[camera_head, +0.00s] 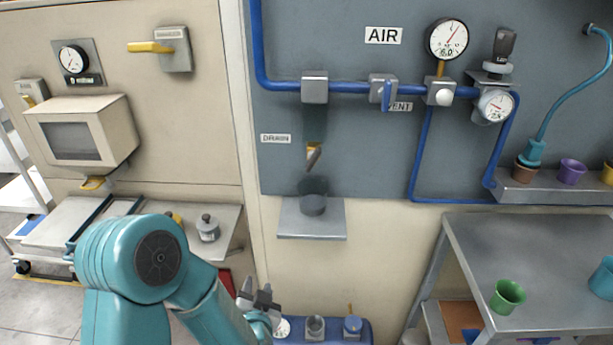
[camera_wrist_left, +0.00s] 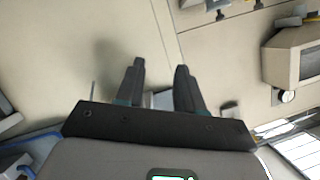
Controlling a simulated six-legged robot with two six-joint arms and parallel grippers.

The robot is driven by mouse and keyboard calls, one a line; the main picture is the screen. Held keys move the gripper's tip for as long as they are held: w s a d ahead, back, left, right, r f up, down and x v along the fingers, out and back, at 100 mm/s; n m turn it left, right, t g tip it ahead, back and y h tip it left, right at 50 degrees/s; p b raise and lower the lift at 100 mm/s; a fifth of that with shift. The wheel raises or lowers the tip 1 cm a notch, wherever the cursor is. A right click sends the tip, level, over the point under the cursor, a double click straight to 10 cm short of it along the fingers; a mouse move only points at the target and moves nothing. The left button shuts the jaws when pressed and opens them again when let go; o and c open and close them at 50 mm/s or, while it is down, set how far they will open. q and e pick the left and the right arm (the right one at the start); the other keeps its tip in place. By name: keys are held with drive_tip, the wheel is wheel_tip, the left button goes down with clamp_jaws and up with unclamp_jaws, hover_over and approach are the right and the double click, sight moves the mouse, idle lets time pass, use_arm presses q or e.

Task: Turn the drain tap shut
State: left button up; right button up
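The drain tap (camera_head: 313,155) is a small brass-coloured tap under the blue air pipe, beside the DRAIN label (camera_head: 276,139). I cannot tell its exact handle position. A dark, see-through cup (camera_head: 313,198) stands below it on a small grey shelf (camera_head: 297,232). My left gripper (camera_head: 258,292) is low and to the left of the tap, well apart from it. In the left wrist view my left gripper (camera_wrist_left: 160,66) has its two fingers spread with nothing between them. The tap is not visible in that view. My right gripper is not in view.
A blue-handled valve (camera_head: 386,93) and gauges (camera_head: 446,39) sit along the pipe to the right. A blue tray (camera_head: 363,331) with several small items lies below. A metal table (camera_head: 530,255) stands at the right. The wall in front of the left gripper is clear.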

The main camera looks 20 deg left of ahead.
use_arm(q)
drive_tip(key=d+r+m+t+y+p, duration=0.1)
drive_tip(key=d+r+t+p, duration=0.35)
drive_tip(key=r, duration=1.25)
drive_tip(key=h, duration=0.2)
approach(312, 164)
drive_tip(key=p+x, duration=0.3)
drive_tip(key=x, duration=0.6)
drive_tip(key=shift+w, duration=0.35)
clamp_jaws()
